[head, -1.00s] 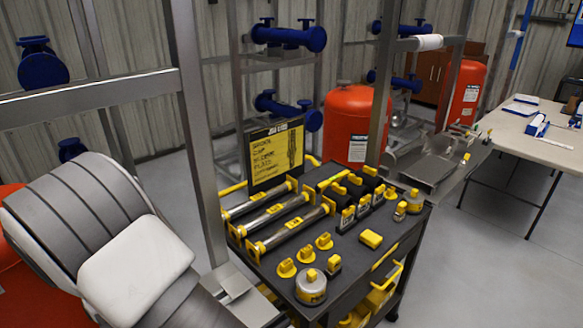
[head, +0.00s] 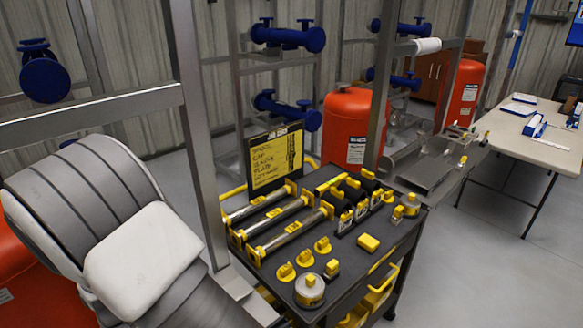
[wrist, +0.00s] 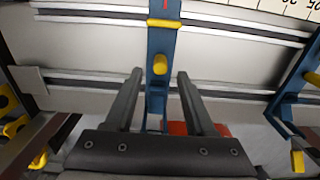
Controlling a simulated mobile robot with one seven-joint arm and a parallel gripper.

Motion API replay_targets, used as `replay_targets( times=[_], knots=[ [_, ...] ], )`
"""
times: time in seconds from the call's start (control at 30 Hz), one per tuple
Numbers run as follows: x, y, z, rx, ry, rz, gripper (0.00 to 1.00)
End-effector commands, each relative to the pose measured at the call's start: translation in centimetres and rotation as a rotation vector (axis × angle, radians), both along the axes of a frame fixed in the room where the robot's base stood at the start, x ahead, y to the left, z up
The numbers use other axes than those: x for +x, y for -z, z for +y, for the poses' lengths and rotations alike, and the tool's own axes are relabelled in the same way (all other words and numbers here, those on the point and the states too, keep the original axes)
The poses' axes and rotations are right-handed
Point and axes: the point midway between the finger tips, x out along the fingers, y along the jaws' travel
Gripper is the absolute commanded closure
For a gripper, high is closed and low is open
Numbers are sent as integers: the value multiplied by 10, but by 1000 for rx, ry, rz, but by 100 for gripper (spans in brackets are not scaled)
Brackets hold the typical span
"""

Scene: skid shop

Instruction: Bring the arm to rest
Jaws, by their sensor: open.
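My gripper (wrist: 160,85) shows in the wrist view with its two dark fingers apart and nothing between them. Beyond the fingers is a blue upright bracket (wrist: 163,45) with yellow knobs, against a pale panel with metal rails. I cannot tell whether the fingers touch it. In the head view my arm fills the lower left, with grey ribbed links and a white cover; the gripper itself is out of that view.
A black cart (head: 345,262) holds yellow-handled tools and metal cylinders, with a yellow sign (head: 274,160) behind. A metal frame post (head: 197,130) stands close to my arm. Red tanks (head: 350,125) and a pale table (head: 535,140) are farther back. Grey floor is clear at right.

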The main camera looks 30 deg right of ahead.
Motion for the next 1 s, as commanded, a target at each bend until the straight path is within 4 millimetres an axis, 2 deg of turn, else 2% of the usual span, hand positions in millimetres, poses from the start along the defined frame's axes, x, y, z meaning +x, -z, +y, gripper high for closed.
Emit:
replay_targets(
  times=[0.1,0.57,0.67,0.77,1.0],
  knots=[
    [0,-9,0,0,0,-1,45],
    [0,-8,0,0,0,-1,45],
    [2,-14,-3,6,5,-4,45],
    [6,-35,-11,25,19,-18,45],
    [11,-117,-56,93,72,-77,45]
  ],
)
